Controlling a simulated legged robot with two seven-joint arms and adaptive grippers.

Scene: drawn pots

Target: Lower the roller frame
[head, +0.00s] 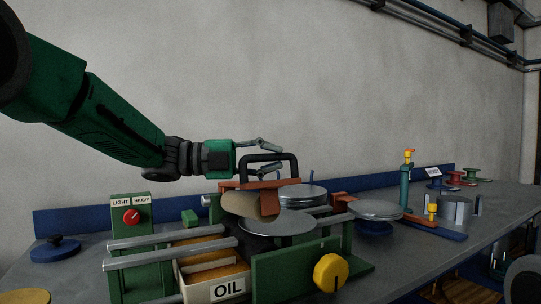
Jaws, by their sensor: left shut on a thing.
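The roller frame (261,185) is a red-brown frame with a black loop handle (294,160) on top and a beige roller (243,203) under it. My left gripper (277,157) reaches in from the left and is shut on the black handle. The frame is above the machine, near a grey round plate (280,224). I cannot tell whether the roller touches the plate. My right gripper is not in view.
A machine with grey rails (165,239), an OIL tray (228,289), a yellow knob (330,272) and a LIGHT/HEAVY switch box (131,217) surrounds the frame. More grey discs (376,209) stand right. A teal pump (405,187) stands farther right. Grey bench shows at far right.

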